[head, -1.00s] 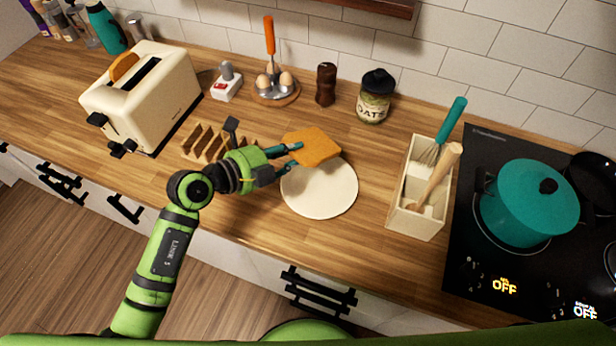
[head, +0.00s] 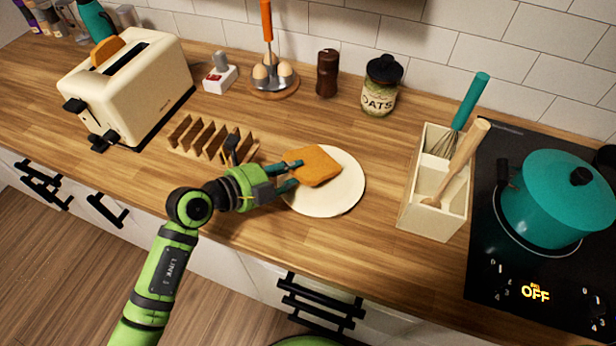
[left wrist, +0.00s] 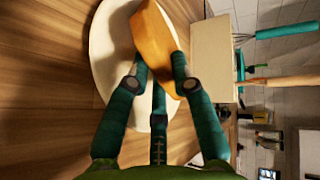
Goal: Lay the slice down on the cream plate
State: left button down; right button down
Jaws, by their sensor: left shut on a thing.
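The orange-brown slice (head: 315,166) is held by my left gripper (head: 291,176) over the cream plate (head: 331,202). The plate lies flat on the wooden counter. In the left wrist view, the teal fingers (left wrist: 157,88) are shut on one end of the slice (left wrist: 153,38), which appears tilted. The plate (left wrist: 103,50) shows behind it there. I cannot tell whether the slice touches the plate. Another slice (head: 106,50) stands in the cream toaster (head: 130,90). My right gripper does not show.
A wooden rack (head: 203,140) stands close left of my gripper. A cream utensil holder (head: 433,205) is right of the plate. The oats jar (head: 380,90), dark mill (head: 327,74) and egg stand (head: 272,90) are behind. A hob with a teal pot (head: 550,200) is at the far right.

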pick_arm(q)
jog(key=c, duration=1.2)
grip_release()
jog(key=shift+c, duration=0.2)
jog(key=p+v, duration=0.4)
jog(key=v, duration=0.3)
jog(key=shift+a, duration=0.1)
jog(key=shift+s+a+r, duration=0.15)
jog(key=shift+s+a, duration=0.15)
jog(key=shift+a, duration=0.05)
